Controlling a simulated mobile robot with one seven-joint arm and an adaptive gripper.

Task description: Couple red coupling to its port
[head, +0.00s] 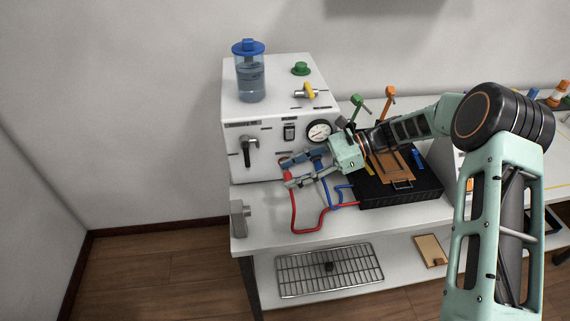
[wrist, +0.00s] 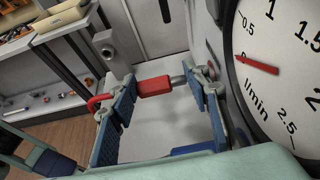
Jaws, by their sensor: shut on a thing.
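In the wrist view the red coupling (wrist: 155,86) lies roughly level between the blue-padded fingers of my gripper (wrist: 157,84). Its metal end is at the right finger, and the red hose (wrist: 96,104) curves out beyond the left finger. My gripper is shut on the coupling. In the head view my gripper (head: 287,172) is low in front of the white cabinet (head: 260,155), and the red hose (head: 294,210) loops down from it to the bench.
The flow gauge (wrist: 280,65) is close on the right in the wrist view. A blue hose (head: 327,190) runs beside the red one to the black tray (head: 400,198). A metal block (head: 238,217) stands at the bench's left corner. The bench front left is mostly clear.

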